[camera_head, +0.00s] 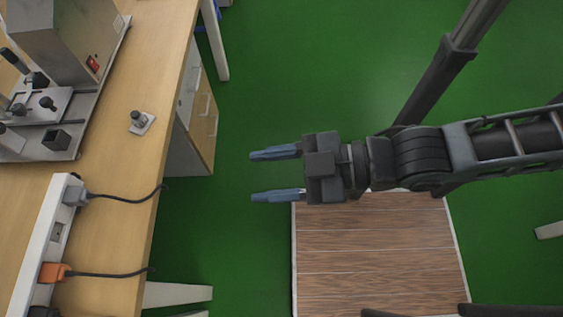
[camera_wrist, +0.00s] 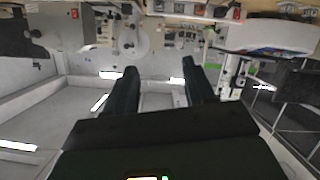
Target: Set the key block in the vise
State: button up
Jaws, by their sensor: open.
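A small light metal plate with a dark knob-like piece on it (camera_head: 140,122) sits alone near the right edge of the wooden bench; I cannot tell for sure whether this is the key block. A dark square block with a hollow top (camera_head: 56,140) stands on the metal base of the machine at the left. No vise can be clearly made out. My gripper (camera_head: 276,174) is open and empty, over the green floor to the right of the bench and apart from it. Its two fingers (camera_wrist: 162,76) also show spread in the wrist view, with nothing between them.
The wooden bench (camera_head: 118,170) fills the left side and carries a grey machine (camera_head: 70,40) with black levers. A white power strip (camera_head: 42,235) has plugs and cables near the bench edge. A wood-planked platform (camera_head: 375,255) lies below my arm. Green floor between is clear.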

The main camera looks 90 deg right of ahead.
jog(key=shift+o, duration=0.2)
jog(key=r+m, duration=0.1)
jog(key=s+r+m, duration=0.1)
jog(key=m, duration=0.1)
jog(key=shift+s+a+r, duration=0.1)
jog(key=shift+s+r, duration=0.15)
jog(key=shift+s, duration=0.05)
jog(key=m+g+h+b, duration=0.2)
jog(key=m+h+b, duration=0.4)
jog(key=h+b, duration=0.15)
send_near(135, 113)
jog(key=x, duration=0.3)
jog(key=shift+w+a+r, duration=0.1)
jog(key=shift+w+a, duration=0.05)
jog(key=shift+f+p+x, duration=0.1)
jog(key=shift+p+x, duration=0.2)
jog(key=shift+x, duration=1.5)
jog(key=shift+f+p+x, duration=0.15)
jog(key=shift+p+x, duration=0.15)
jog(key=shift+x, duration=1.5)
jog(key=shift+r, duration=0.1)
jog(key=shift+c, duration=0.2)
grip_shut()
jog(key=shift+r, duration=0.1)
